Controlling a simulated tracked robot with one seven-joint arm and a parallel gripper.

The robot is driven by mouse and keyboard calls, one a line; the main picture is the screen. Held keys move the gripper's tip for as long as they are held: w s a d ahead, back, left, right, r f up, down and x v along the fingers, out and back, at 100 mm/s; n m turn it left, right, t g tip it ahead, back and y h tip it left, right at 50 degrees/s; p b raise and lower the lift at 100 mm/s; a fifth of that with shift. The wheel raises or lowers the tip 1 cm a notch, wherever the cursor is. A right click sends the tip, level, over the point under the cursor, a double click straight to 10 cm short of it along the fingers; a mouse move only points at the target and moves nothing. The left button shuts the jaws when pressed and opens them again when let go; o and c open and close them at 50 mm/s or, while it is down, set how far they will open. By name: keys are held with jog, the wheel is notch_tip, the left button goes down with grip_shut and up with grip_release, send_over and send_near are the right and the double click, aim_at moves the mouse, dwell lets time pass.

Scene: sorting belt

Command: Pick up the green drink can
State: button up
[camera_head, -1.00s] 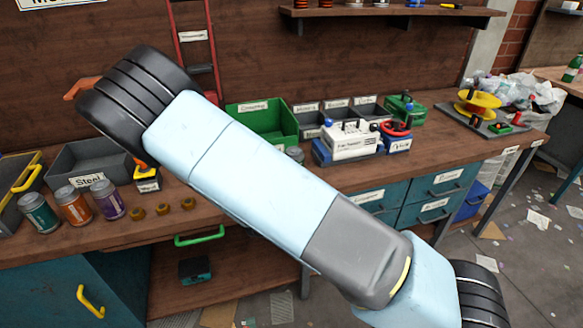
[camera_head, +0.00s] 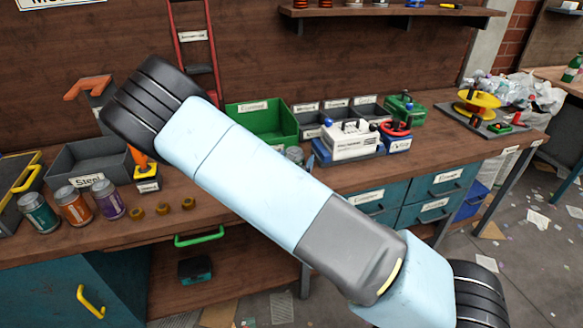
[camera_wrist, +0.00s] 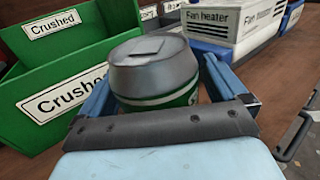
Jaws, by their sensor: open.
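The green drink can (camera_wrist: 160,80), with a silver top and a green side, stands upright in the middle of the wrist view. My gripper (camera_wrist: 157,88) is open, with one blue finger on either side of the can. I cannot tell whether either finger touches it. In the head view the can (camera_head: 294,154) shows only as a small silver top above my arm, in front of the green bin.
The green bin labelled Crushed (camera_head: 265,106) stands behind the can. White and blue fan heater boxes (camera_head: 350,140) stand to its right. A grey bin labelled Steel (camera_head: 62,165), several cans and rings are on the bench's left. The red ladder-like frame (camera_head: 193,45) is behind.

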jog(key=c, duration=1)
jog(key=shift+c, duration=0.2)
jog(key=shift+r, duration=0.5)
notch_tip(320, 180, up, 2)
jog(key=shift+r, duration=0.1)
jog(key=s+a+r, duration=0.1)
jog(key=s+r, duration=0.8)
jog(key=s, duration=0.4)
jog(key=shift+s+a+r, duration=0.2)
jog(key=shift+a+r, duration=0.05)
jog(key=shift+r, duration=0.05)
